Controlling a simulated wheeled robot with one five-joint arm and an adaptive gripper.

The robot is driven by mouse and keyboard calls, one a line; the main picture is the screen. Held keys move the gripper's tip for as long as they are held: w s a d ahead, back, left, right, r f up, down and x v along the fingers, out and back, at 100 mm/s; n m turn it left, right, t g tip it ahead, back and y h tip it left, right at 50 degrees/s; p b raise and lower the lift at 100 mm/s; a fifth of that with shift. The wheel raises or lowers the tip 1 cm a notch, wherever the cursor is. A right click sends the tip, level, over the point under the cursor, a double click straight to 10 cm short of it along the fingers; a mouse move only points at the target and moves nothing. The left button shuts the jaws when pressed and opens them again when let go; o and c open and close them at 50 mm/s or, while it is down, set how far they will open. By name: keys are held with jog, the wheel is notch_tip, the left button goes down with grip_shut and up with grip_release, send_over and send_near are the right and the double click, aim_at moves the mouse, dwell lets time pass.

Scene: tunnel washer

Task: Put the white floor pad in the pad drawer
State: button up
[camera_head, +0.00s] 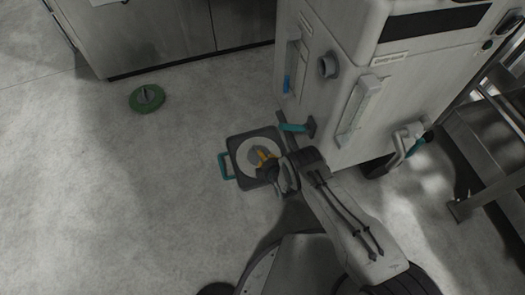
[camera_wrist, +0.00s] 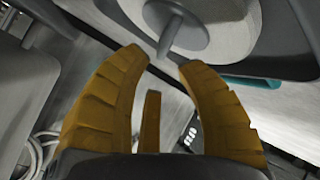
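The white floor pad (camera_head: 246,161) is a white disc with a grey hub. In the head view it lies within the outline of the dark, square, pulled-out pad drawer (camera_head: 234,148), which has a teal handle (camera_head: 224,167). I cannot tell how deep it sits. My gripper (camera_head: 266,156) is over the pad's right side. In the wrist view the yellow fingers of my gripper (camera_wrist: 163,60) are apart and empty. The pad's grey knob (camera_wrist: 172,36) stands just past the fingertips, and the white pad (camera_wrist: 234,28) shows around the hub. My arm hides the drawer's right side.
A green pad (camera_head: 147,98) with a grey knob lies on the floor at the left. The tall grey machine (camera_head: 335,70) stands right behind the drawer, with a teal-gripped lever (camera_head: 296,127) close to my gripper. A metal rack (camera_head: 490,150) is at the right.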

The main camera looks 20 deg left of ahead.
jog(key=p+v, duration=0.5)
jog(key=v, duration=0.1)
dwell(1.0)
